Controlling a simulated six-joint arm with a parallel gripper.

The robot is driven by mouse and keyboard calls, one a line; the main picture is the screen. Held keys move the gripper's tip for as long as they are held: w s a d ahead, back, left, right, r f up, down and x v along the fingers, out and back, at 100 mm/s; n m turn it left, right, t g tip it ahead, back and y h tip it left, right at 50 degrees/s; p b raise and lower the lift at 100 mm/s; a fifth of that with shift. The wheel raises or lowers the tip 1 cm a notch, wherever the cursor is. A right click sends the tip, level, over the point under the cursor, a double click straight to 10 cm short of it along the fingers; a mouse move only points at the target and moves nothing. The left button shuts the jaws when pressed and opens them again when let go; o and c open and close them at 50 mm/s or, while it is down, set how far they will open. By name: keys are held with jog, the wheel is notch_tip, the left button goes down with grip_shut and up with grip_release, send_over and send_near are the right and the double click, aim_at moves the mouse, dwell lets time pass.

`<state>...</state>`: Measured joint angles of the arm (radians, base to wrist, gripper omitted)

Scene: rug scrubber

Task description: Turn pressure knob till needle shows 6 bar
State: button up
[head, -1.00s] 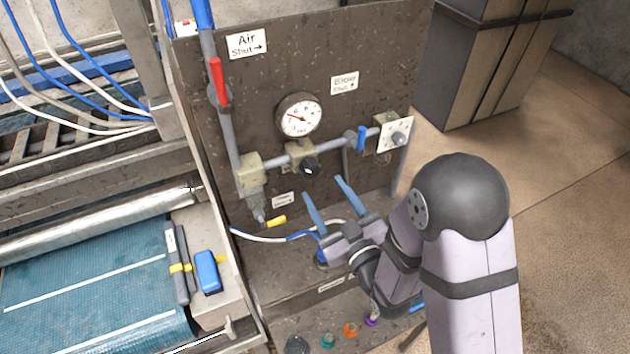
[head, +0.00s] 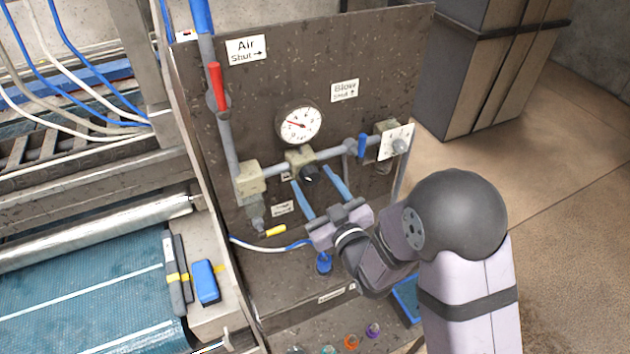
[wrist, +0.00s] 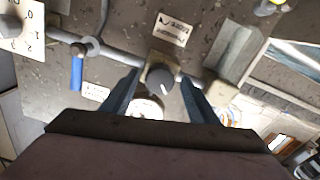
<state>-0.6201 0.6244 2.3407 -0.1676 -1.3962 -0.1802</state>
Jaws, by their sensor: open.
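The black pressure knob (head: 309,174) sits on the regulator under the gauge, on the grey pipe. It also shows in the wrist view (wrist: 161,82), between my fingers. My gripper (head: 316,177) is open, with one blue finger on each side of the knob; I cannot tell if either touches it. The round white pressure gauge (head: 298,124) is above the knob. Its red needle points to the upper left; the numbers are too small to read. In the wrist view the gauge (wrist: 148,106) is partly hidden behind my gripper.
A red lever (head: 216,86) is on the upright pipe at left. A blue-handled valve (head: 362,145) and a white dial plate (head: 396,142) are right of the knob. A yellow-handled valve (head: 274,231) hangs below left. Blue and white hoses cross the shelf below.

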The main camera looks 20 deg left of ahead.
jog(key=c, duration=1)
jog(key=shift+c, duration=0.2)
